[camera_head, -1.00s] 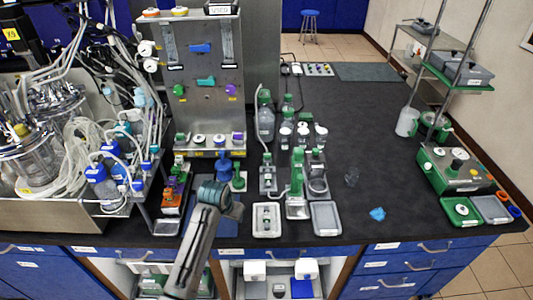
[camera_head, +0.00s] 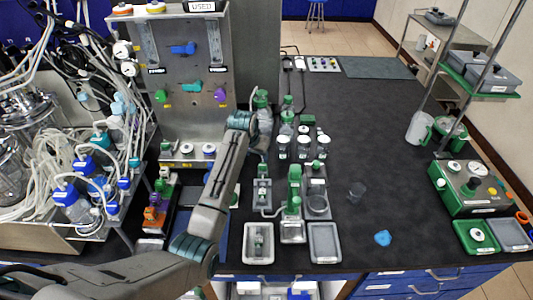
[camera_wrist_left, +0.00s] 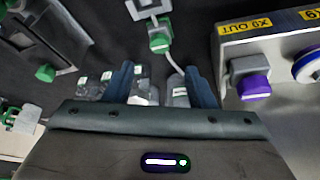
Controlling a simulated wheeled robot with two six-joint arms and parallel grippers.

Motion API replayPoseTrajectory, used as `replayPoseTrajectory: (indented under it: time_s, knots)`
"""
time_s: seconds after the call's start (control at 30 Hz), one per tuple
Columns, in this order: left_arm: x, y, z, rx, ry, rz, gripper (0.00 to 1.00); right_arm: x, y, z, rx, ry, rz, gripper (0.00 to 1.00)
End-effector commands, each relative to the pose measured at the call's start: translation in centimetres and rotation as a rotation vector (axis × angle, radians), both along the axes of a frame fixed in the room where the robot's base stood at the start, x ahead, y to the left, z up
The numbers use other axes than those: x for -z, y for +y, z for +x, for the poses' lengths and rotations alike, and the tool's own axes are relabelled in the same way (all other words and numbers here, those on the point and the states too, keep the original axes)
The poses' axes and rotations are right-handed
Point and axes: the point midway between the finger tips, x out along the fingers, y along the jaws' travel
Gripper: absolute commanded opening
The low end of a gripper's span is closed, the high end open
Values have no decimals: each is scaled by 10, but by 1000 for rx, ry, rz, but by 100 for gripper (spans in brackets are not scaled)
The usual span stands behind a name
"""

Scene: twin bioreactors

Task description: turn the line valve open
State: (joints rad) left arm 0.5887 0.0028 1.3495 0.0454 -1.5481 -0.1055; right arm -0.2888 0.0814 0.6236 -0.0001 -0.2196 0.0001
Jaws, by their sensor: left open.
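A steel panel (camera_head: 183,125) at the left back carries a blue handle (camera_head: 183,48), a teal handle (camera_head: 191,87), a green knob (camera_head: 161,96) and a purple knob (camera_head: 221,95). I cannot tell which part is the line valve. My left gripper (camera_head: 262,132) is just right of the panel's lower edge, and its fingers are hard to make out there. In the left wrist view its two fingers (camera_wrist_left: 161,86) are apart, with nothing seen held between them. A green fitting (camera_wrist_left: 160,38) on a pale tube lies beyond them. A purple knob (camera_wrist_left: 254,87) is to the right. My right gripper is out of view.
Several white-capped bottles (camera_head: 301,145) stand right of my left gripper. Grey trays (camera_head: 324,243) and a green-handled stand (camera_head: 294,190) are nearer. Tubing and blue-capped bottles (camera_head: 72,200) crowd the left. The black bench top (camera_head: 375,130) is mostly clear to the right.

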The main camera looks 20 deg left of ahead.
Motion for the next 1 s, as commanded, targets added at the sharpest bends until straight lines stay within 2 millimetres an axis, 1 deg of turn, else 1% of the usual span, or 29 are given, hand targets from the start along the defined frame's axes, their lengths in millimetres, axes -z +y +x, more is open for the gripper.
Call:
replayPoseTrajectory:
  time_s: [0.1, 0.2, 0.27, 0.43, 0.5, 0.57, 0.67, 0.8, 0.87, 0.93, 1.0]
  knots:
    - [1, 0, 2, 0, 1, -1, 50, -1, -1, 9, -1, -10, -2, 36]
    - [6, -1, 5, 0, 2, -1, 50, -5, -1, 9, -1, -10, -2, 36]
    - [13, -1, 7, 0, 3, -1, 50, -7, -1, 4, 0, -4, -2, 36]
    - [37, -2, 18, 0, 3, -1, 50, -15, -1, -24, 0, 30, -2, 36]
    - [48, -3, 21, 0, 4, 0, 50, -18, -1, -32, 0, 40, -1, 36]
    - [57, -3, 25, 0, 4, 0, 50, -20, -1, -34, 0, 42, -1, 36]
    - [70, -4, 30, 0, 3, -1, 50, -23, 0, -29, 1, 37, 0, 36]
    - [85, -5, 36, 0, 2, -1, 50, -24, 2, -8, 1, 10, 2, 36]
    - [90, -5, 38, 0, 1, -1, 50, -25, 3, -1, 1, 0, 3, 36]
    - [94, -5, 40, 0, 1, -1, 50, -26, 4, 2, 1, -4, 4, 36]
    - [96, -5, 41, 0, -1, -1, 50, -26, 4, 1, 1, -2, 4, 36]
